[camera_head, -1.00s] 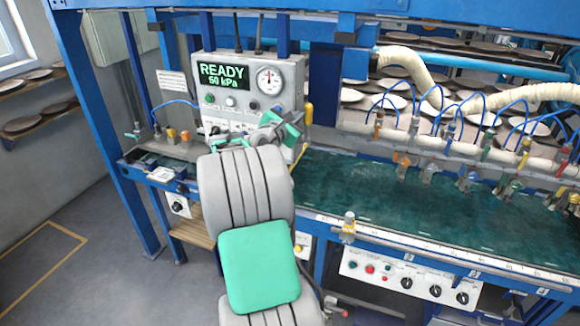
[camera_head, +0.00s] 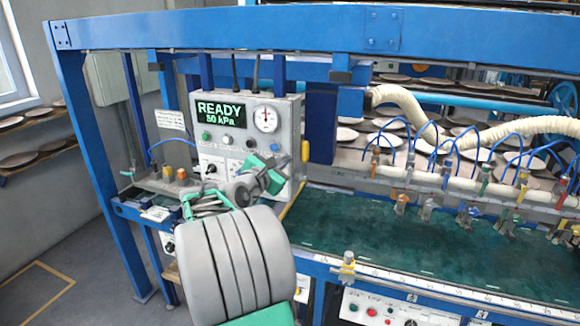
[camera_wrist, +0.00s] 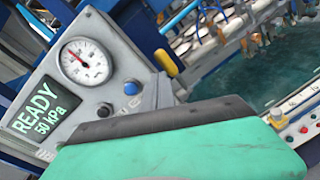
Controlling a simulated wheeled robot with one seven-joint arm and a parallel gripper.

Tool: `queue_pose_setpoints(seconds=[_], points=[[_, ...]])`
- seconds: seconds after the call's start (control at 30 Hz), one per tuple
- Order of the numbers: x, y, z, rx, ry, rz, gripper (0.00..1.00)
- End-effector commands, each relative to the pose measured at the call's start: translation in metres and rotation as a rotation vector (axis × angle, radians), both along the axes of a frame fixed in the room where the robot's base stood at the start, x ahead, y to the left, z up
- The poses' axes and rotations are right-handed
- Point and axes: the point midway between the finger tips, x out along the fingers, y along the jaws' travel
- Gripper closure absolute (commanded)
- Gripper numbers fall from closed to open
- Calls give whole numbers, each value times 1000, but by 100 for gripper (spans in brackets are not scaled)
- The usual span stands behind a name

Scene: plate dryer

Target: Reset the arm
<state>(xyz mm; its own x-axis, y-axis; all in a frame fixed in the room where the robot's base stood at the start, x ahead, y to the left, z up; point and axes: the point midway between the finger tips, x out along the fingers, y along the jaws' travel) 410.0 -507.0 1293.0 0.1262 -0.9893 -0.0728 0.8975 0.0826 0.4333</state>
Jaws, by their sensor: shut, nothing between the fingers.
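My gripper (camera_head: 272,176) is in front of the lower part of the grey control box (camera_head: 207,142) in the head view. It is shut, with nothing held. My grey and green arm rises from the bottom of the head view towards it. In the wrist view, a green and dark part of my gripper (camera_wrist: 170,140) fills the lower middle. The control box (camera_wrist: 110,70) stands behind it, with a display reading READY 50 kPa and a round gauge (camera_wrist: 87,61). I cannot tell the exact gap between gripper and box.
A blue frame (camera_head: 75,130) surrounds the machine. A green bed (camera_head: 370,225) lies to the right, under a row of nozzles with blue hoses (camera_head: 450,175). Plates (camera_head: 375,140) sit on racks behind. A yellow knob (camera_head: 348,265) stands on the front rail. Floor at lower left is open.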

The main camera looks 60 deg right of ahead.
Motion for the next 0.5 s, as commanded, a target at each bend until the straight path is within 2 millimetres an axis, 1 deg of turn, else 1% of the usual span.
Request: queue_pose_setpoints(seconds=[0.03,0.13,0.5], points=[[0,6,-1,1,-1,1,100],[-2,11,0,0,0,0,100],[-2,11,1,1,-4,-1,100]])
